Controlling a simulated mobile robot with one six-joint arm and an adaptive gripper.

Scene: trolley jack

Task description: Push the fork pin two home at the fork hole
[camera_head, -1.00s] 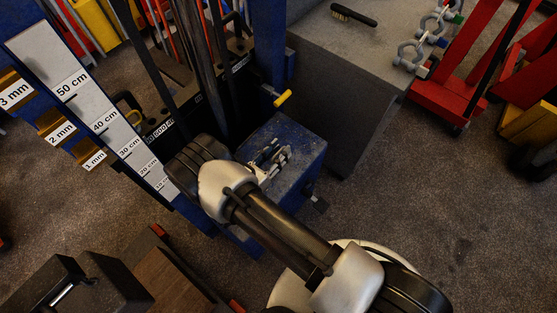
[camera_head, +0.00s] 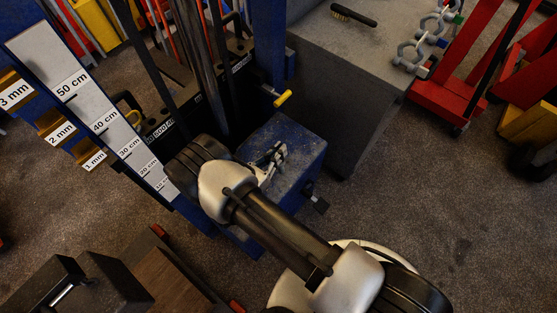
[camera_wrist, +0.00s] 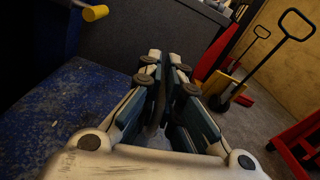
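My gripper (camera_wrist: 167,64) points away over the blue block in the wrist view, its two fingertips drawn together with only a thin dark gap. I see no pin held between them. In the head view my gripper (camera_head: 277,154) is low over the top of the blue block (camera_head: 298,150); my wrist covers part of that block. A yellow-tipped rod (camera_head: 283,98) sticks out of the blue post beyond the gripper. Its yellow end (camera_wrist: 95,13) also shows at the top left of the wrist view, apart from the fingers. I cannot make out fork pin two or the fork hole.
A grey block (camera_head: 345,90) with a brush (camera_head: 353,15) and several shackles (camera_head: 411,56) on top stands behind. A red frame (camera_head: 462,70) is at the right. A measuring scale (camera_head: 100,110) stands at the left.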

